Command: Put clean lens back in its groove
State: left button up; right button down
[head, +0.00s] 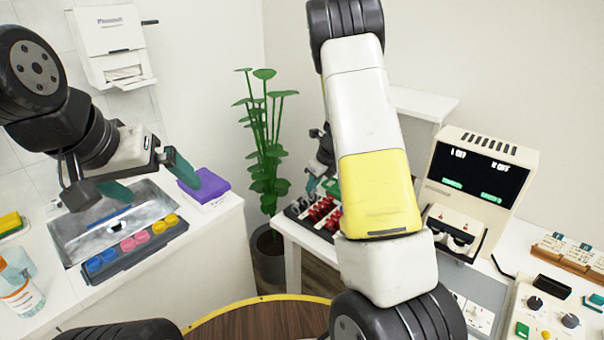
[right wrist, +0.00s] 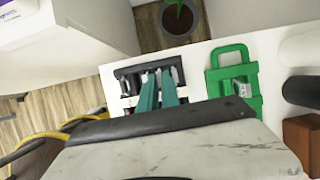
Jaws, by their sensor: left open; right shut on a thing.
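My left gripper (head: 148,178) is open and empty, above the metal sink at the left. My right gripper (head: 318,182) is partly hidden behind my right arm, low at the dark lens rack (head: 292,213). Several red-rimmed lenses (head: 322,208) sit in the rack. In the right wrist view the teal fingers (right wrist: 158,90) are close together over the dark rack (right wrist: 123,72). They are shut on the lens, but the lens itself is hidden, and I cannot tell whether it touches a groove.
A green tray with a handle (right wrist: 247,62) lies beside the rack. An eye-test machine (head: 478,180) stands right of my right arm. A potted plant (head: 268,150) stands between the counters. Colored lens cases (head: 133,243) and a purple-topped box (head: 204,186) are by the sink (head: 72,222).

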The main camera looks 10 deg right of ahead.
jog(key=shift+f, duration=0.75)
jog(key=c, duration=1.5)
grip_release()
jog(key=v, duration=0.7)
jog(key=shift+r, duration=0.35)
jog(key=shift+s+d, duration=0.1)
jog(key=shift+s, duration=0.05)
